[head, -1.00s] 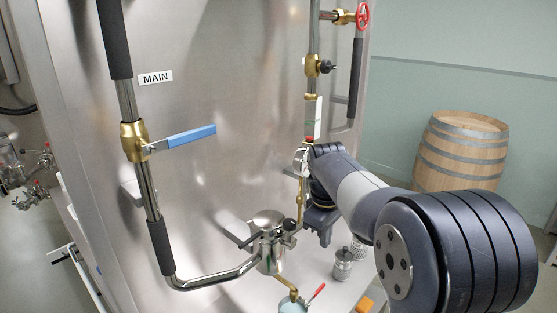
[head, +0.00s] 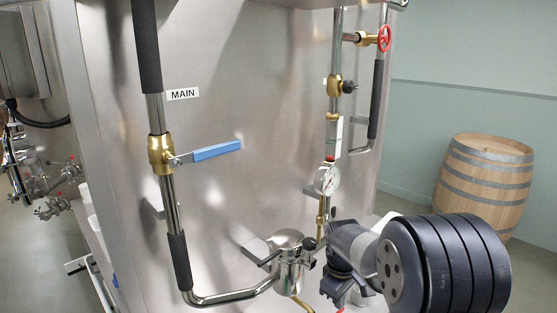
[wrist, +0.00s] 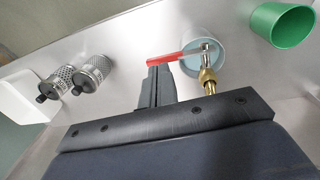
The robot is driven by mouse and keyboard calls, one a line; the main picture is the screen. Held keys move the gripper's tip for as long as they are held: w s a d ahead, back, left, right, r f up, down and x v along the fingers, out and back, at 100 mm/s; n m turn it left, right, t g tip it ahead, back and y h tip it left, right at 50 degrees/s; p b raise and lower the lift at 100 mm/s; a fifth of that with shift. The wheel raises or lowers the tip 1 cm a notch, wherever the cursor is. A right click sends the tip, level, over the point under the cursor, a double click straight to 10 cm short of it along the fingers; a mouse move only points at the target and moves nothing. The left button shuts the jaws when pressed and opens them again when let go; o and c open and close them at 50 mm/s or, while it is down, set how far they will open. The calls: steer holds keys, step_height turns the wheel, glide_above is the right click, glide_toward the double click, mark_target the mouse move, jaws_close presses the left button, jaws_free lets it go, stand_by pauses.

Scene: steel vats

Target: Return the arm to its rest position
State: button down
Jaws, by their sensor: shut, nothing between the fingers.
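My arm reaches in from the lower right of the head view, its large dark joint in front. My gripper (head: 338,296) is low, right of the steel filter pot (head: 289,262) and below the pressure gauge (head: 327,180). In the wrist view my gripper's dark fingers (wrist: 156,84) are together with nothing between them. Beyond their tips shows a red lever (wrist: 165,59) on a brass tap (wrist: 208,78). In the picture the fingertips overlap or come close to the lever; I cannot tell whether they touch it.
A light blue cup (wrist: 190,65) is by the tap, with a green cup (wrist: 281,25) to its right. Two metal shakers (wrist: 92,72) and a white container (wrist: 22,98) stand left. The blue-handled valve (head: 215,151) and steel vat (head: 260,90) are behind. A barrel (head: 484,185) stands right.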

steer(key=shift+f+b, duration=0.35)
steer(key=shift+f, duration=0.4)
steer(key=shift+r, duration=0.15)
